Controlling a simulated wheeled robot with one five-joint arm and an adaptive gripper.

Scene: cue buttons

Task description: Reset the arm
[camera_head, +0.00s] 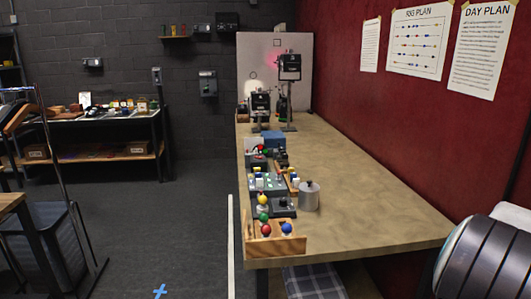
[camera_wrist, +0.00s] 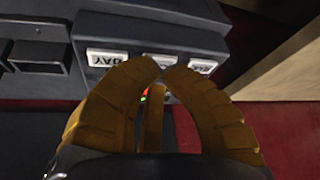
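In the wrist view my gripper (camera_wrist: 164,70) has yellow-brown fingers whose tips come together, with nothing seen held between them. Behind the tips is a dark console (camera_wrist: 190,35) with a row of white buttons. The left button (camera_wrist: 106,57) carries text that looks like DAY, upside down. The right button (camera_wrist: 203,66) is partly clear, and the middle button (camera_wrist: 160,59) is partly hidden by the fingertips. Small red and green lights show between the fingers. I cannot tell whether the tips touch the console. My gripper does not show in the head view.
A long table (camera_head: 370,195) runs along the red wall. Its left edge holds control boxes (camera_head: 268,181), a metal canister (camera_head: 309,196), a wooden rack with coloured balls (camera_head: 276,243), and lamps (camera_head: 289,68) at the far end. Its right side is clear. A dark bin (camera_head: 45,245) stands left; the middle floor is open.

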